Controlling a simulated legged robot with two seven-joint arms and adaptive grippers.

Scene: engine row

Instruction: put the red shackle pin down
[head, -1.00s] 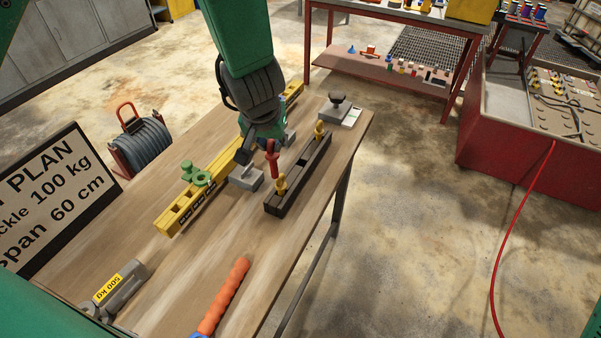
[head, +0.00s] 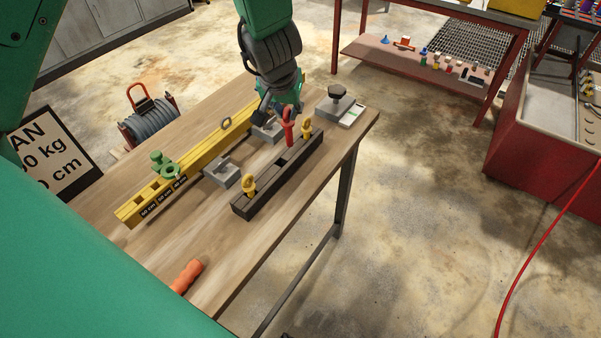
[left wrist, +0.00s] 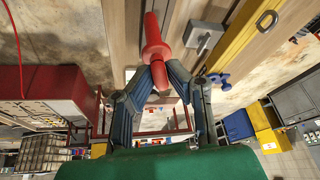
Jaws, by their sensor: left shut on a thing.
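The red shackle pin (head: 288,133) is in the jaws of my left gripper (head: 280,108). Its lower end shows in front of the dark slotted block (head: 262,193), close to the far yellow eye pin (head: 306,127). I cannot tell whether it touches the block. In the left wrist view the red pin (left wrist: 152,38) sticks out between the fingertips of my left gripper (left wrist: 160,76), with a collar midway. A second yellow eye pin (head: 249,185) stands at the block's near end. My right gripper is not in view.
A yellow beam (head: 205,152) with a green shackle (head: 162,164) lies left of the block. Grey blocks (head: 222,172) sit between them. A grey block with a dark knob (head: 338,100) stands at the far right. An orange handle (head: 187,276) lies nearer; bare wood surrounds it.

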